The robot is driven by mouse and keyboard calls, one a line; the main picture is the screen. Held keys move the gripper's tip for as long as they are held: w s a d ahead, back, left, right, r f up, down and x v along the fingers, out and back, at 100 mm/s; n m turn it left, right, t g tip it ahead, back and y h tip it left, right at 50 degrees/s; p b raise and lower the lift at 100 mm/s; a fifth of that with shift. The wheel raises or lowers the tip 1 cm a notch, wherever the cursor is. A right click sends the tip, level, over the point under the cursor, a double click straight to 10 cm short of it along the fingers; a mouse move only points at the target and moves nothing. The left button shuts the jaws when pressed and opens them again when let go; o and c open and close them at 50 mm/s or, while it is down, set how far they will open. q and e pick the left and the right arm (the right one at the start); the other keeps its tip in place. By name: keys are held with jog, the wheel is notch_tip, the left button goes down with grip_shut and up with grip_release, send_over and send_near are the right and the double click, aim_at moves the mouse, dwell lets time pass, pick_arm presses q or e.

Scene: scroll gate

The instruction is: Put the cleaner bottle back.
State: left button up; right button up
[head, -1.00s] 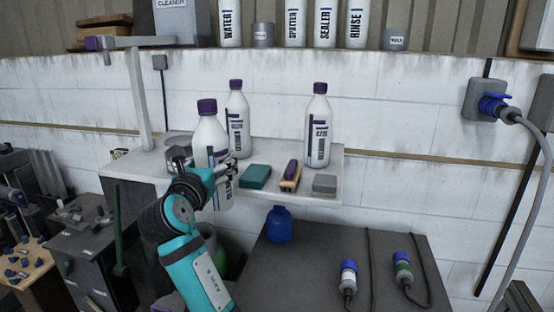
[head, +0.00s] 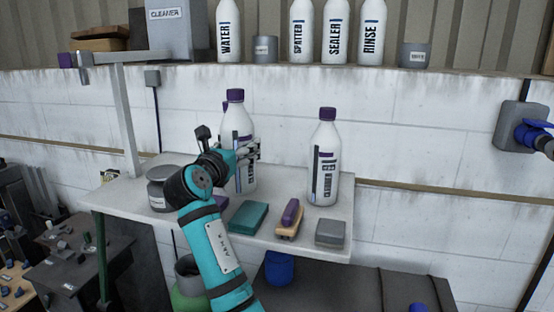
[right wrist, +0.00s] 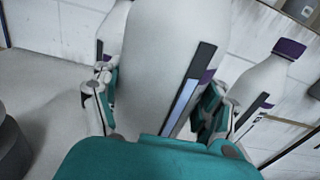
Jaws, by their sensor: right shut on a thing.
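My right gripper (head: 247,153) is shut on a white cleaner bottle (head: 240,175) with a purple cap. It holds the bottle about upright over the white shelf (head: 122,196); I cannot tell whether the base touches. In the right wrist view the held bottle (right wrist: 160,60) fills the space between the fingers (right wrist: 155,108). A second bottle is mostly hidden behind it, and it shows in the right wrist view (right wrist: 114,28). A third purple-capped bottle (head: 323,165) stands upright on the shelf to the right, also in the right wrist view (right wrist: 262,85). My left gripper is not seen.
On the shelf are a grey jar (head: 158,190), a green block (head: 249,216), a purple-topped brush (head: 290,218) and a grey block (head: 330,232). Several labelled bottles and a grey CLEANER box (head: 175,30) stand on the ledge above. A blue container (head: 279,268) is below.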

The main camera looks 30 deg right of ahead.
jog(key=d+f+p, duration=0.4)
jog(key=d, duration=0.7)
jog(key=shift+w+d+f, duration=0.25)
jog(key=shift+w+d, duration=0.1)
jog(key=o, duration=1.2)
jog(key=shift+f, duration=0.2)
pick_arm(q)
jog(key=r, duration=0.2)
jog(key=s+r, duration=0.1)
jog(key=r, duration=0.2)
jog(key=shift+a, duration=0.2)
pick_arm(e)
jog(key=o, duration=0.5)
jog(key=shift+o, duration=0.2)
jog(key=shift+r, duration=0.15)
pick_arm(q)
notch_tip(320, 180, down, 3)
jog(key=b, duration=0.2)
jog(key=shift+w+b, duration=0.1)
jog(key=shift+b, duration=0.3)
pick_arm(e)
jog(key=v, duration=1.2)
